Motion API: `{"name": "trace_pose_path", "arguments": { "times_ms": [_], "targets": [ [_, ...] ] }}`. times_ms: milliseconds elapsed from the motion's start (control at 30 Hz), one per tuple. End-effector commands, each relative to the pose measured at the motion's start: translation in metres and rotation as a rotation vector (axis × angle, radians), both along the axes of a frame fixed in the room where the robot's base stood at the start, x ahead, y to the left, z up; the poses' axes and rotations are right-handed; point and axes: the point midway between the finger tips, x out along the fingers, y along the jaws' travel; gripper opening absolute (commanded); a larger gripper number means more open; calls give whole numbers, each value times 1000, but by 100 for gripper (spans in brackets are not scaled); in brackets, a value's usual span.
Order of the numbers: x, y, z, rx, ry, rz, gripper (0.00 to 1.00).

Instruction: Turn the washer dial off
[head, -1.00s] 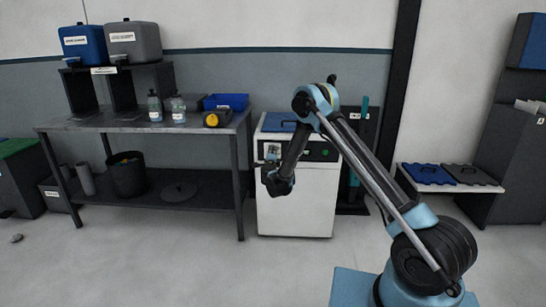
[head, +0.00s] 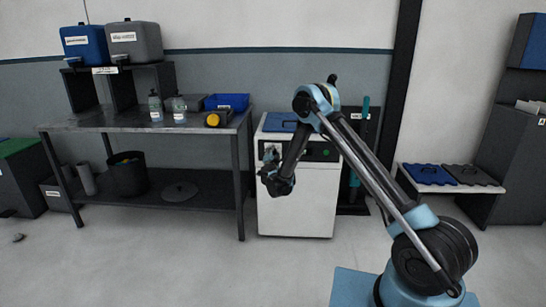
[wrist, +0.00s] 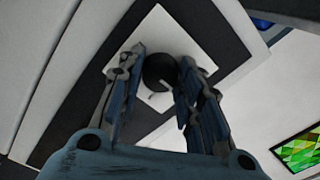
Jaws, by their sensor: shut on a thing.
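The white washer (head: 298,205) stands against the back wall, right of the workbench. Its dial (wrist: 160,72) is a round black knob on a white plate (wrist: 150,35) with a dark border. In the wrist view the two fingers of my gripper (wrist: 159,66) sit on either side of the dial and are shut on it. In the head view my gripper (head: 271,158) is at the left of the washer's control panel (head: 322,153) and hides the dial. I cannot read the dial's setting; a small light mark shows beside the knob.
A metal workbench (head: 150,122) with bottles and a blue bin (head: 227,102) stands left of the washer. A blue thing (head: 280,121) lies on the washer's top. A green screen (wrist: 300,148) shows right in the wrist view.

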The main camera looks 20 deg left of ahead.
Motion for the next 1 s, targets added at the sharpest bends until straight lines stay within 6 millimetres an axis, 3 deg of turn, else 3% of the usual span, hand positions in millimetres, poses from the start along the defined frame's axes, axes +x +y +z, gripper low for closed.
{"name": "trace_pose_path", "arguments": {
  "times_ms": [467,500,600,1000],
  "targets": [
    [2,-1,0,-14,-4,-3,9],
    [2,-1,0,-14,-4,-3,37],
    [2,-1,0,-14,-4,-3,54],
    [-3,-2,0,-13,-4,-1,54]
  ]
}}
